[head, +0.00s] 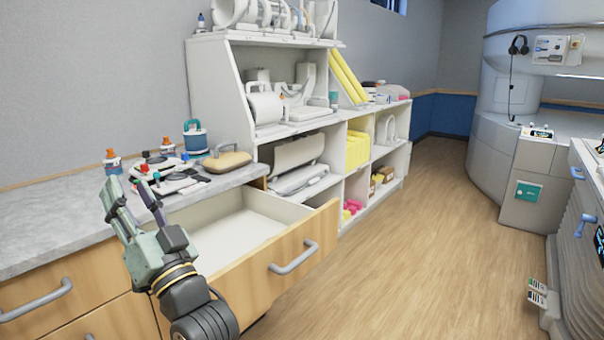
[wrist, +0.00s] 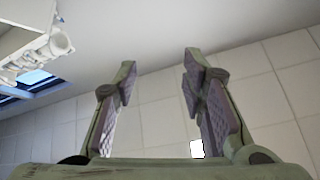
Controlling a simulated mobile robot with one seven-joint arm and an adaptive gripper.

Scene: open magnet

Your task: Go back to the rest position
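My gripper (head: 129,195) is raised at the left of the head view, in front of the counter and the open drawer. Its fingers point up and stand apart with nothing between them. In the wrist view my gripper (wrist: 158,85) is also open and empty, with the ceiling and wall tiles behind it. My black wrist and forearm run down to the bottom edge of the head view.
An open, empty-looking drawer (head: 235,228) juts from the grey counter (head: 50,225), close to my arm. Bottles, a teal-lidded container (head: 195,138) and a tan pad (head: 226,161) lie on the counter. White shelves (head: 222,85) stand behind. The wooden floor (head: 420,220) is clear.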

